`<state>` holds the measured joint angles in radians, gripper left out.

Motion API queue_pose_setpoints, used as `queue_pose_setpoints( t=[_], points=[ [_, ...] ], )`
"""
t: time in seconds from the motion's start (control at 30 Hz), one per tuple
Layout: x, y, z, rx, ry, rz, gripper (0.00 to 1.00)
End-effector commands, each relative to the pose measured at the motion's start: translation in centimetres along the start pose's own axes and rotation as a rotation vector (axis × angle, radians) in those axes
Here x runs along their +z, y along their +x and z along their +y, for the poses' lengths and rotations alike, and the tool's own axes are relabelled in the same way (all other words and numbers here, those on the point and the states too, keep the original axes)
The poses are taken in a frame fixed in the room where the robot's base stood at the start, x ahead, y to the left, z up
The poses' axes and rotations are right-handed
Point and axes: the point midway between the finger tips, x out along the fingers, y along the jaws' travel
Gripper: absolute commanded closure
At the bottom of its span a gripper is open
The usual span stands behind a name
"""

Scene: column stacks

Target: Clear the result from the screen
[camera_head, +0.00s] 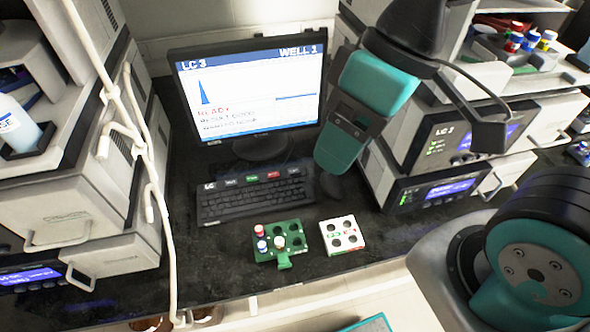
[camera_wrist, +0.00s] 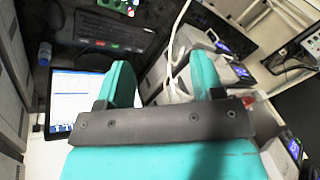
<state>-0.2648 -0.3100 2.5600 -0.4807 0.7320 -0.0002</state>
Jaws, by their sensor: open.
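The monitor screen (camera_head: 250,95) is lit, with "LC 3", "WELL 1", a blue peak, red "READY" text and smaller lines below that seem to give a result. It also shows at left in the wrist view (camera_wrist: 75,105). The keyboard (camera_head: 255,201) lies in front of it, with a top row of labelled keys, including a green key (camera_head: 252,178) and a red key (camera_head: 274,175). The wrist view shows the keyboard at top left (camera_wrist: 112,30). My gripper (camera_head: 340,150) is open and empty, above and right of the keyboard; its fingers (camera_wrist: 163,80) stand apart.
A green rack (camera_head: 293,232) with several capped vials and a white holder (camera_head: 342,249) with round wells sit near the bench's front edge. Instrument stacks stand left (camera_head: 85,215) and right (camera_head: 465,130). A pale tube (camera_head: 150,170) hangs at left.

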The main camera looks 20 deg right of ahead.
Motion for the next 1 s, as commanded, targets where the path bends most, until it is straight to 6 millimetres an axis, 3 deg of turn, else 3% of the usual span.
queue_pose_setpoints(
  t=[0.23,0.5,1.0],
  points=[
    [0.0,0.0,0.0,0.0,0.0,0.0,0.39],
    [0.0,0.0,0.0,0.0,0.0,0.0,1.0],
    [0.0,0.0,0.0,0.0,0.0,0.0,1.0]
  ],
)
